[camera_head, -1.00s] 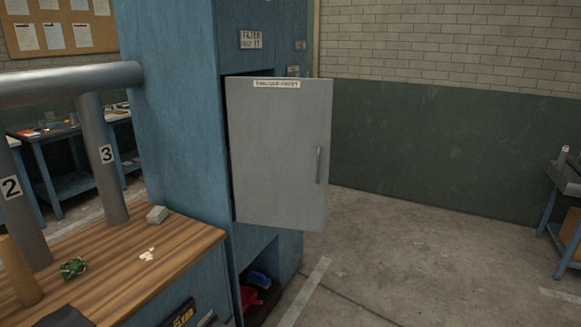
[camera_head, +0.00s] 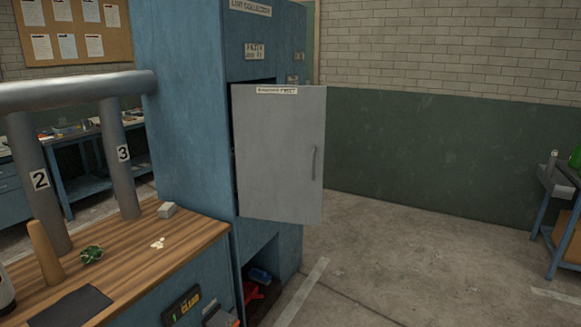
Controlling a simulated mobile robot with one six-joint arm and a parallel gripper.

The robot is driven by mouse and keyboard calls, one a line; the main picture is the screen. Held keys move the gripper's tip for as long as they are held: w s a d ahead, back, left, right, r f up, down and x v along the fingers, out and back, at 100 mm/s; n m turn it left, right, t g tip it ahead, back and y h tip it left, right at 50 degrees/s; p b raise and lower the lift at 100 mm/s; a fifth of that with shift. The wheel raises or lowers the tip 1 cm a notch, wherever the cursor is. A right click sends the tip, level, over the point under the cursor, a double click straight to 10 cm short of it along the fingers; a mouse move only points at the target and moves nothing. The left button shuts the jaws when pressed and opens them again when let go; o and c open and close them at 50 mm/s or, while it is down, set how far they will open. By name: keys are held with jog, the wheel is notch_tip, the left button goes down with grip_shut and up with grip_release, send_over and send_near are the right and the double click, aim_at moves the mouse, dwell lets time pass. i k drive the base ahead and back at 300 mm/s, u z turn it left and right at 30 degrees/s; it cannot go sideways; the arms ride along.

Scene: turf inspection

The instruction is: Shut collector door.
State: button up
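The collector door (camera_head: 278,155) is a flat grey panel with a label strip along its top edge and an upright bar handle (camera_head: 314,162) near its right edge. It stands open, swung out from the blue lint collector cabinet (camera_head: 185,110). A dark gap shows along its left side and above it. The door hides most of the opening behind it. My gripper is not in view.
A wooden-topped bench (camera_head: 125,255) with a green tangled object (camera_head: 91,254), a grey block (camera_head: 167,210) and numbered grey pipes (camera_head: 122,160) stands at left. Red and blue items (camera_head: 259,275) lie in the cabinet's lower opening. The concrete floor (camera_head: 400,260) right of the door is clear.

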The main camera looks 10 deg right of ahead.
aim_at(278, 130)
jog(key=k, duration=0.4)
jog(key=u, duration=0.15)
jog(key=i, duration=0.9)
jog(key=z, duration=1.35)
jog(key=k, duration=0.1)
jog(key=u, duration=3.1)
